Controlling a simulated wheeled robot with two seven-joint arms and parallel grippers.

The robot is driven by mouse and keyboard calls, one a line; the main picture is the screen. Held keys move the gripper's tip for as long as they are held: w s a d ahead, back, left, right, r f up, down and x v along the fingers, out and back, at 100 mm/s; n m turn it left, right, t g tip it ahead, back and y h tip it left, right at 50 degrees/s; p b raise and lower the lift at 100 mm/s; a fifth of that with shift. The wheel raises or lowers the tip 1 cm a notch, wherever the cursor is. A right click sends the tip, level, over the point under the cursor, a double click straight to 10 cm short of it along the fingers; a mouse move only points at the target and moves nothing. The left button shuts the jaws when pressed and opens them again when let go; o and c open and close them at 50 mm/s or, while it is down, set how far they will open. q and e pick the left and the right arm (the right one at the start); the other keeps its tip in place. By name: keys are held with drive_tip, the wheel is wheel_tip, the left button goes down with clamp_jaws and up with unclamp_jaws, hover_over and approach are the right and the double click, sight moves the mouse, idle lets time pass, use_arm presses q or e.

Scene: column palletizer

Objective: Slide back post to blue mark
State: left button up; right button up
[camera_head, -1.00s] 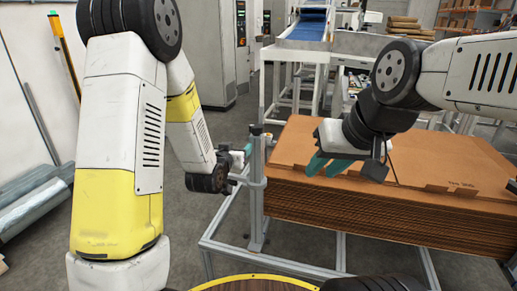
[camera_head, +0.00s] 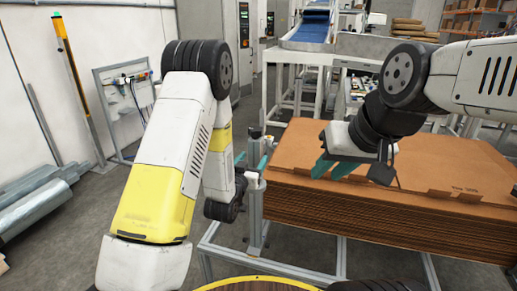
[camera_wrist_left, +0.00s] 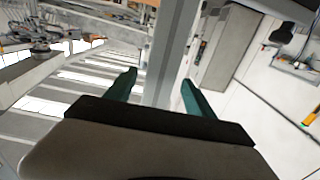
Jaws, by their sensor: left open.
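The grey metal post (camera_head: 256,222) stands upright at the left corner of the frame around the cardboard stack. My left gripper (camera_head: 252,161) is at the upper part of this post, with its teal fingers apart. In the left wrist view, the post (camera_wrist_left: 173,45) runs between the two open fingers of my left gripper (camera_wrist_left: 160,90), with a gap on each side. Whether the post lies fully between the fingertips or just beyond them is hard to tell. My right gripper (camera_head: 333,167) hangs over the stack's left part, its teal fingers apart and empty. I cannot make out a blue mark.
The stack of brown cardboard sheets (camera_head: 390,208) fills the right side on a metal frame (camera_head: 283,258). A conveyor with a blue belt (camera_head: 310,27) stands behind. Grey rolls (camera_head: 35,205) lie at the left wall. Floor between rolls and frame is mostly clear.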

use_arm(q)
drive_tip(key=x, duration=0.6)
drive_tip(key=shift+w, duration=0.2)
drive_tip(key=shift+c, duration=0.2)
clamp_jaws()
